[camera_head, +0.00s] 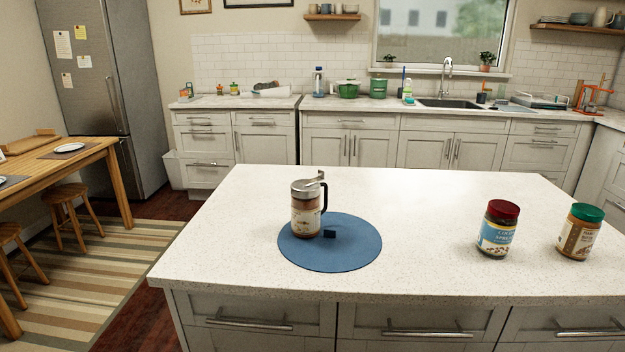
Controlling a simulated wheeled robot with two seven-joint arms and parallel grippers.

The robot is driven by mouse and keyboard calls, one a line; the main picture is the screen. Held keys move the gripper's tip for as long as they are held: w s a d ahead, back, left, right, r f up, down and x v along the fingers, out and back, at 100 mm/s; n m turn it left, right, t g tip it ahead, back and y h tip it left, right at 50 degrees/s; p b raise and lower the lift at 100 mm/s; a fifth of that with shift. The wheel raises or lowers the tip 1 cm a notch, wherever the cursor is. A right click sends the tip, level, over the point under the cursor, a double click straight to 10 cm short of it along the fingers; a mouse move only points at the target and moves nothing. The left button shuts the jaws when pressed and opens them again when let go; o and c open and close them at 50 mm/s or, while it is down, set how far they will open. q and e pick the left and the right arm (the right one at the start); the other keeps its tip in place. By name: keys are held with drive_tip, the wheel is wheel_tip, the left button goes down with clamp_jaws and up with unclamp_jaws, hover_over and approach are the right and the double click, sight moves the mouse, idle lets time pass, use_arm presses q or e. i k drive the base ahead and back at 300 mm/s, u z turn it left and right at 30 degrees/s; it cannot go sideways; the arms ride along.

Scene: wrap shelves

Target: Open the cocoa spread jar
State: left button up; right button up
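The cocoa spread jar (496,230) stands upright on the white island counter, right of the middle. It has a dark red lid (503,209) that sits on top, and a blue and white label that appears to read "COCOA SPREAD". Neither my left nor my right gripper shows in the head view, so where they are relative to the jar cannot be seen.
A jar with a green lid (578,232) stands right of the cocoa jar. The counter (425,205) between mat and jars is clear.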

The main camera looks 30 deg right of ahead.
sight(494, 240)
drive_tip(key=z, duration=3.4)
drive_tip(key=i, duration=1.85)
drive_tip(key=u, duration=1.2)
